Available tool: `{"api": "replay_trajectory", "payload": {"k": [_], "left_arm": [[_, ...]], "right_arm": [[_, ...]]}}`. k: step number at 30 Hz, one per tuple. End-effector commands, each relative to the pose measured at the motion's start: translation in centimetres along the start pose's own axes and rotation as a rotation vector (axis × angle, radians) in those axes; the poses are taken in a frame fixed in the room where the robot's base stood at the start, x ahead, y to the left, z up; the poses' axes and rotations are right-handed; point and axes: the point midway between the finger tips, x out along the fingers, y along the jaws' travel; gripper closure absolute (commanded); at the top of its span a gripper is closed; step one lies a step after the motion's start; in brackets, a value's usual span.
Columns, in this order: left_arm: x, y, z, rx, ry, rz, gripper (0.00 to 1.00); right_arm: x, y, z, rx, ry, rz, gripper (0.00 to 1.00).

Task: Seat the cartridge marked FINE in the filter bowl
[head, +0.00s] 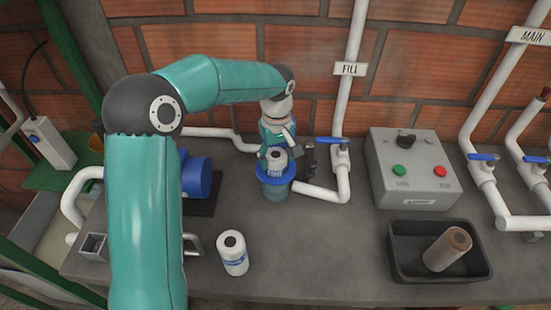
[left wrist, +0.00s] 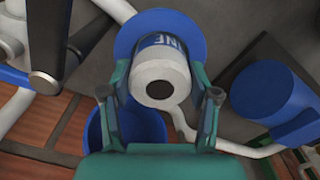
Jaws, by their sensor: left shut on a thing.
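My left gripper (head: 277,153) is shut on a white cartridge (head: 276,164) with a dark centre hole. In the left wrist view the cartridge (left wrist: 159,78) sits between the fingers (left wrist: 160,94), and its blue band shows the letters "NE", partly cut off. The filter bowl (head: 274,196) stands upright on the bench with a blue rim. The cartridge is over the bowl's mouth, and the rim (left wrist: 126,40) shows around its far part in the left wrist view. Its lower end is hidden, so I cannot tell how deep it is. My right gripper is not in view.
Another white cartridge (head: 232,259) with a blue band stands on the bench in front. A black tray (head: 408,270) holds a brown cartridge (head: 448,249). A grey control box (head: 415,160) and white pipes (head: 343,178) stand right of the bowl. A blue motor (head: 197,178) is left.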

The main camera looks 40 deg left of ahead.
Motion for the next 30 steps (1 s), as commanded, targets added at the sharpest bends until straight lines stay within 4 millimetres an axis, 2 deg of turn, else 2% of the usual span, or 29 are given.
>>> {"api": "replay_trajectory", "payload": {"k": [3, 13, 14, 18, 30], "left_arm": [[1.04, -0.01, 0.03, 0.001, 0.0, -0.001, 0.94], [1.38, 0.02, 0.02, 0.001, 0.001, 0.0, 0.94], [1.4, 0.02, 0.02, 0.001, 0.001, 0.0, 0.38], [1.29, 0.02, 0.02, 0.001, 0.0, 0.0, 0.14], [0.91, 0.01, 0.0, 0.0, 0.001, 0.001, 0.14]], "right_arm": [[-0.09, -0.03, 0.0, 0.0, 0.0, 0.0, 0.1], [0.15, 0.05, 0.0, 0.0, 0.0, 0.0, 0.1], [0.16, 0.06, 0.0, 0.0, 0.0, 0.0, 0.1], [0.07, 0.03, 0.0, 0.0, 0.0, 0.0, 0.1], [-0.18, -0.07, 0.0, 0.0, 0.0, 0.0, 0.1]]}}
